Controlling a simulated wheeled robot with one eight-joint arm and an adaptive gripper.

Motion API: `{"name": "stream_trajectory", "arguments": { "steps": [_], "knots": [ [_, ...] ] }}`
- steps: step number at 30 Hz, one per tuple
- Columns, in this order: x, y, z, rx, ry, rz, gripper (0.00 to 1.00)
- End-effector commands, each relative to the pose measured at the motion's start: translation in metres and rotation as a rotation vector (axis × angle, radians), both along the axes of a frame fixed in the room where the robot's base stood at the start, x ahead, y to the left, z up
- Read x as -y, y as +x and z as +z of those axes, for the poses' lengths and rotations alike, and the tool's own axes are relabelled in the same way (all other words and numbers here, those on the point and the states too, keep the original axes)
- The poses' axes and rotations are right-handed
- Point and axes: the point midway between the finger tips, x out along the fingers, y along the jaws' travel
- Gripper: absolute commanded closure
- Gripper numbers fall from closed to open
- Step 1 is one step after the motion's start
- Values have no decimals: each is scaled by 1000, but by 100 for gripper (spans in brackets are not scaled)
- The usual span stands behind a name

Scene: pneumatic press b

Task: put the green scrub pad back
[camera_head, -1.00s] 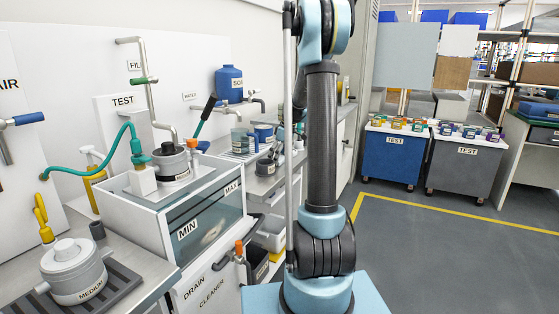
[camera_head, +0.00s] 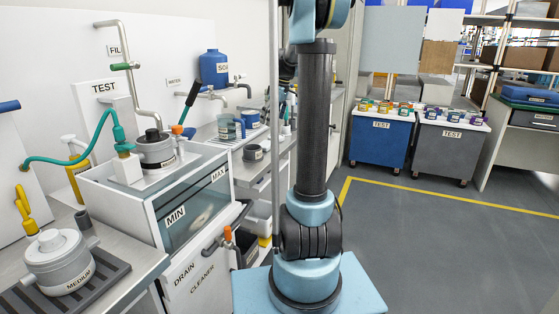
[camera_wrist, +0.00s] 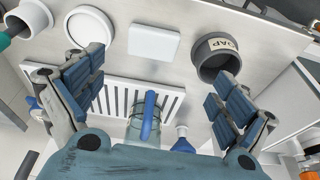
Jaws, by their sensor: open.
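I cannot make out the green scrub pad in either view. My gripper (camera_wrist: 157,82) is open in the wrist view, its two blue-padded fingers wide apart with nothing between the pads. It is above a light worktop with a white rectangular block (camera_wrist: 155,41), a round white dish (camera_wrist: 90,28) and a grey cup labelled SOAP (camera_wrist: 216,60). A slotted white rack (camera_wrist: 112,98) and a clear jar with a blue item (camera_wrist: 148,122) lie nearer my palm. In the head view my arm hides the gripper.
A pot marked MEDIUM (camera_head: 60,262) is at lower left. Blue (camera_head: 381,140) and grey (camera_head: 447,150) carts stand at the right, with open floor (camera_head: 430,240) before them.

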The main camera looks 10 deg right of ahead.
Motion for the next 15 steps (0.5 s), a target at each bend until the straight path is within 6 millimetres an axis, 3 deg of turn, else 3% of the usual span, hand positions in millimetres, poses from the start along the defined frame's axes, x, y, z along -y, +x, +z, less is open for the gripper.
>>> {"name": "stream_trajectory", "arguments": {
  "steps": [8, 15],
  "knots": [
    [-15, -83, 1, -29, -14, -151, 6],
    [-25, -161, -11, -48, -28, -304, 6]
  ]
}}
